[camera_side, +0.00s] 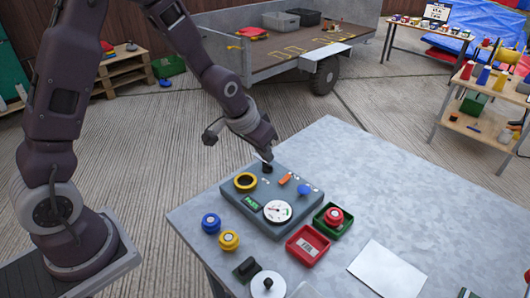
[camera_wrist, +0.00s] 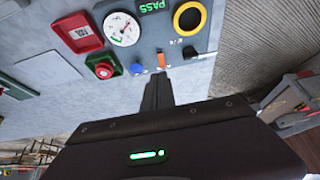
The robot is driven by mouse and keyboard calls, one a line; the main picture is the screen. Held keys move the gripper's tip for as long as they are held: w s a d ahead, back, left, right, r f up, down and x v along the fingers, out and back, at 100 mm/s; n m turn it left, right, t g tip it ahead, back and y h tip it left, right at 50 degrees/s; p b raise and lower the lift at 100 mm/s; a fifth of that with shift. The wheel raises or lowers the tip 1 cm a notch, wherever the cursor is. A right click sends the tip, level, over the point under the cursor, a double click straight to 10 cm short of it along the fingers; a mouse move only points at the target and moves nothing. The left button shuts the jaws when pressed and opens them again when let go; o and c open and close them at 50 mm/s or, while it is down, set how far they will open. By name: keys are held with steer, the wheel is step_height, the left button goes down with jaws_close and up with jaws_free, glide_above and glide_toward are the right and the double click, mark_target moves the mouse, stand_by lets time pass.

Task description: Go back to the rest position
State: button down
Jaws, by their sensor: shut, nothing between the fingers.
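My gripper (camera_side: 265,155) is shut and empty, with its fingertips close above the back edge of a grey test box (camera_side: 245,203), near a black knob (camera_side: 267,168). I cannot tell whether they touch it. In the wrist view the closed fingers (camera_wrist: 157,82) point at the box's edge, beside the orange switch (camera_wrist: 161,60) and the black knob (camera_wrist: 190,52). The box also carries a yellow ring (camera_side: 245,181), a white dial (camera_side: 277,211), a blue knob (camera_side: 304,189) and a green display reading PASS (camera_wrist: 153,7).
The box stands on a grey table (camera_side: 400,190). Around it are a blue part (camera_side: 211,223), a yellow part (camera_side: 229,240), a red tray (camera_side: 307,245), a green tray (camera_side: 326,224) holding a red knob, and a white sheet (camera_side: 387,268). The table's back right is clear.

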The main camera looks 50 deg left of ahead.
steer(key=shift+s+r, duration=0.1)
steer(key=s+f+v, duration=0.1)
steer(key=s+v, duration=0.1)
steer(key=v, duration=0.6)
steer(key=s+f+v, duration=0.1)
steer(key=s+v, duration=0.1)
steer(key=v, duration=0.7)
steer(key=s+r, duration=0.2)
steer(key=s, duration=0.6)
steer(key=s+d+r, duration=0.1)
steer(key=s+r, duration=0.1)
steer(key=s, duration=0.5)
steer(key=shift+s+d, duration=0.25)
steer(key=shift+s, duration=0.1)
